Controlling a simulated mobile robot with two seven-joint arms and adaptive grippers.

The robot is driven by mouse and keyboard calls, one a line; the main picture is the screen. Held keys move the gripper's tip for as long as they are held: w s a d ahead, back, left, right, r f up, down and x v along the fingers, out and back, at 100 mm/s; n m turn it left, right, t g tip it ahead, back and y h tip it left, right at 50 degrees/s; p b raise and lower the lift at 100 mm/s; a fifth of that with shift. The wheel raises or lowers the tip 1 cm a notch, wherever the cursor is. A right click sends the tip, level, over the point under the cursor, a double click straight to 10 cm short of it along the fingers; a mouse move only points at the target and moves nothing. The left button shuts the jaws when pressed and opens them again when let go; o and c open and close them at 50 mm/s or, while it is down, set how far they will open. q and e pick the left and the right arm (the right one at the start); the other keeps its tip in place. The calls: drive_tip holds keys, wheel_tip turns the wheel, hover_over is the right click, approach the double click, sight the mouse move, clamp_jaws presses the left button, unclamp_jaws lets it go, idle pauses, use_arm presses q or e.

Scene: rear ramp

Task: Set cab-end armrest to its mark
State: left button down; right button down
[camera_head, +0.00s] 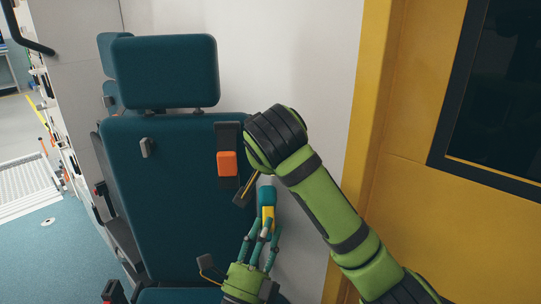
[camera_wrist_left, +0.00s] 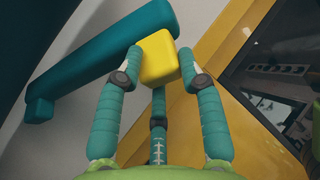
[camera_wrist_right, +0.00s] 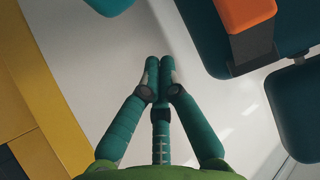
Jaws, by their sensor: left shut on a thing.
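A teal armrest (camera_head: 267,193) with a yellow end (camera_head: 267,213) is at the right side of the seat back in the head view. My left gripper (camera_head: 257,243) comes up from below with its fingers at the yellow end. In the left wrist view the armrest (camera_wrist_left: 100,62) is a long teal bar, slanting up to the right. The fingers of my left gripper (camera_wrist_left: 160,68) are closed around its yellow end (camera_wrist_left: 158,56). My right gripper (camera_wrist_right: 159,70) has its fingertips together with nothing between them in its wrist view. I cannot make out a mark for the armrest.
The teal seat back (camera_head: 175,205) and headrest (camera_head: 165,72) stand left of the armrest. An orange block (camera_head: 227,163) sits on a dark strip on the seat back. A yellow door frame (camera_head: 372,100) is at right. Open blue floor (camera_head: 40,255) lies at left.

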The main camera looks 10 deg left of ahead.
use_arm(q)
drive_tip(key=shift+a, duration=0.1)
use_arm(e)
drive_tip(key=x, duration=0.3)
drive_tip(key=shift+f, duration=0.4)
drive_tip(key=shift+s+d+f, duration=0.15)
drive_tip(key=shift+s+f, duration=0.3)
drive_tip(key=shift+s, duration=0.3)
drive_tip(key=shift+s+d+f, duration=0.1)
drive_tip(key=shift+s+f, duration=0.4)
drive_tip(key=shift+s, duration=0.2)
use_arm(q)
drive_tip(key=shift+f, duration=0.1)
